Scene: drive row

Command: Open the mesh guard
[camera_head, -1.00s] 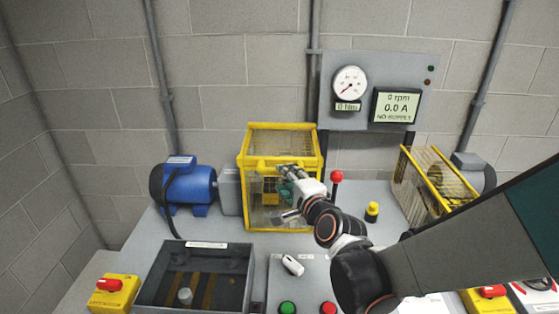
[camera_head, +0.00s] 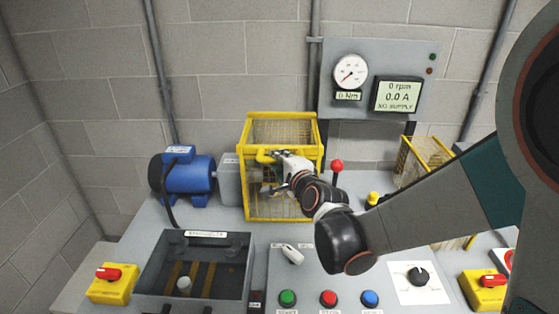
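The mesh guard (camera_head: 281,131) is a yellow-framed cage with see-through mesh sides, standing at the middle back of the bench. It looks closed. A short yellow handle (camera_head: 265,156) shows at its upper front edge. My gripper (camera_head: 268,174) is at the guard's upper front, close beside the handle. Its fingers look spread apart, with one near the handle and one lower. I cannot tell whether a finger touches the handle. The gripper and wrist hide part of the guard's front right.
A blue motor (camera_head: 188,179) stands left of the guard. A red-knobbed lever (camera_head: 336,167) is close on its right. A second yellow cage (camera_head: 425,155) is partly behind my arm. An open grey tray (camera_head: 151,287) and a button panel (camera_head: 328,299) lie in front.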

